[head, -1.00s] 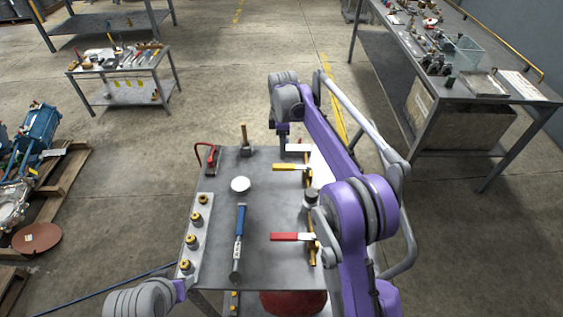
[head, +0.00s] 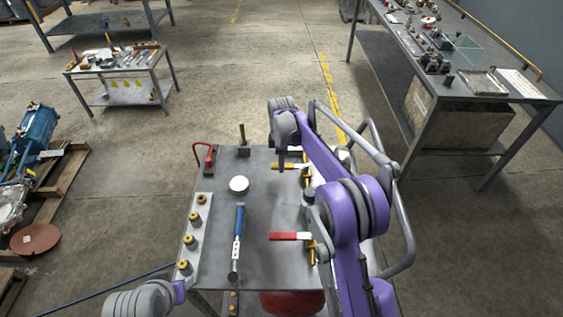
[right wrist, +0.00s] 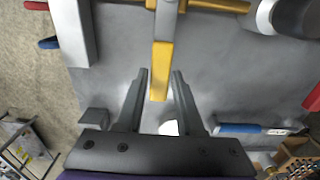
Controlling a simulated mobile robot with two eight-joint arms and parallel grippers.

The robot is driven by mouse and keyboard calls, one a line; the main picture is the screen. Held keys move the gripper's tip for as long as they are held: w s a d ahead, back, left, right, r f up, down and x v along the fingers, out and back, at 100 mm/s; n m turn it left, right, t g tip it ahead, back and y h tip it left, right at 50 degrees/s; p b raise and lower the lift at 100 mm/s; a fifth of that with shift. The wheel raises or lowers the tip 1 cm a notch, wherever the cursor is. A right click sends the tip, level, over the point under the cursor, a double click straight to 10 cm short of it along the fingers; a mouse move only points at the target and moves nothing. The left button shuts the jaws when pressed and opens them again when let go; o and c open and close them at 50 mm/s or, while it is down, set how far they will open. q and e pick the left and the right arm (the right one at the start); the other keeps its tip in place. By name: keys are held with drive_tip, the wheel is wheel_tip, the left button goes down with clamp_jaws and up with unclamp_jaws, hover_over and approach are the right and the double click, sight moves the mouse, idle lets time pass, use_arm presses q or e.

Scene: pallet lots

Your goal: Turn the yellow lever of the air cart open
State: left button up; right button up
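The air cart (head: 264,198) stands in front of me with brass valves along its right side. Its yellow lever (head: 283,167) points left from its valve in the head view. In the right wrist view the yellow lever (right wrist: 161,72) reaches down from a brass valve, its free end between my fingertips. My right gripper (right wrist: 160,73) is open, one finger on each side of the lever, with gaps showing. In the head view my right gripper (head: 282,160) is over the lever and partly hidden by its wrist. My left gripper is out of view; only part of that arm shows.
A red lever (head: 290,236) is nearer on the cart. A blue-handled tool (head: 238,232), a white round piece (head: 239,184) and a strip of brass fittings (head: 191,240) lie to the left. A workbench (head: 465,85) stands at the right.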

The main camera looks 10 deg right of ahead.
clamp_jaws()
idle(1.1)
